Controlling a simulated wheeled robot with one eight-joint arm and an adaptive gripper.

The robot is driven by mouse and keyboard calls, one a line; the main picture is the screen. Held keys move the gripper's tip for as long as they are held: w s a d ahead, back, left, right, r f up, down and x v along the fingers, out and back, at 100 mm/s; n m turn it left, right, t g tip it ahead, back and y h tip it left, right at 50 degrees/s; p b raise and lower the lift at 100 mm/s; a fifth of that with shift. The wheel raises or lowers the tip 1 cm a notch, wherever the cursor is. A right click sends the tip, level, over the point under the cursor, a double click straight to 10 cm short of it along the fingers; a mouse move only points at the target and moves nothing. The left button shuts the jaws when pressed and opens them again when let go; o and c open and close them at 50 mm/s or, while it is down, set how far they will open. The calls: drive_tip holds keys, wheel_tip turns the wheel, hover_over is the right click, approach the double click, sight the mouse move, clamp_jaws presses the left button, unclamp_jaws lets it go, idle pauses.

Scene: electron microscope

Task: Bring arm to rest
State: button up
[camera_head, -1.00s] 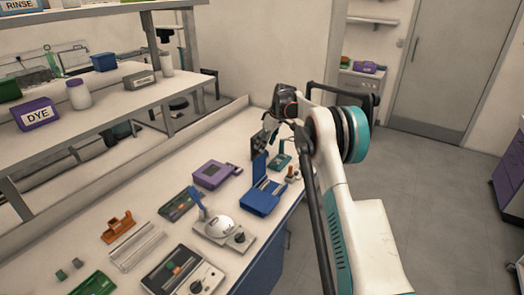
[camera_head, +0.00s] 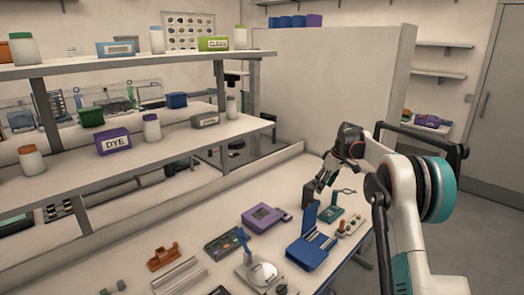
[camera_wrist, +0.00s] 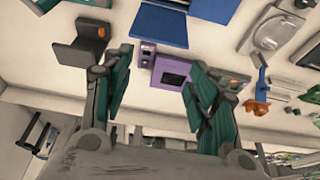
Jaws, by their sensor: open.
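My gripper (camera_wrist: 160,88) is open and empty in the wrist view, its two dark fingers with green pads spread apart. Past the fingers, a purple device with a dark screen (camera_wrist: 172,74) lies on the bench. In the head view my gripper (camera_head: 322,182) hangs over the far right part of the bench, near a dark upright block (camera_head: 308,193) and a small green stand (camera_head: 333,213). My arm is bent and reaches in from the right. I cannot tell the exact height of the gripper above the bench.
An open blue case (camera_head: 312,248), the purple device (camera_head: 265,217) and an orange holder (camera_head: 163,256) lie on the white bench. Shelves with a DYE box (camera_head: 113,142) and jars stand at the left. A pale partition (camera_head: 335,95) rises behind. Floor shows at the right.

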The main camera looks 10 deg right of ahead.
drive_tip(key=s+a+r+m, duration=0.2)
drive_tip(key=s+a+r, duration=0.4)
drive_tip(key=s+r, duration=0.5)
drive_tip(key=s+a+r+m+t+h+b, duration=0.1)
drive_tip(key=s+a+r, duration=0.2)
drive_tip(key=s, duration=0.4)
drive_tip(key=s+a+r+m+t+h, duration=0.1)
drive_tip(key=s+a+r, duration=0.2)
drive_tip(key=s, duration=0.4)
drive_tip(key=s+a+f+m, duration=0.1)
drive_tip(key=s+f, duration=0.2)
drive_tip(key=s, duration=0.6)
drive_tip(key=s+a+f+m+t+b, duration=0.1)
drive_tip(key=s+f, duration=0.3)
drive_tip(key=s, duration=0.5)
drive_tip(key=s+a+f+m+t, duration=0.1)
drive_tip(key=s+a+f, duration=0.1)
drive_tip(key=s, duration=0.8)
drive_tip(key=shift+f+b, duration=0.35)
drive_tip(key=shift+f, duration=0.5)
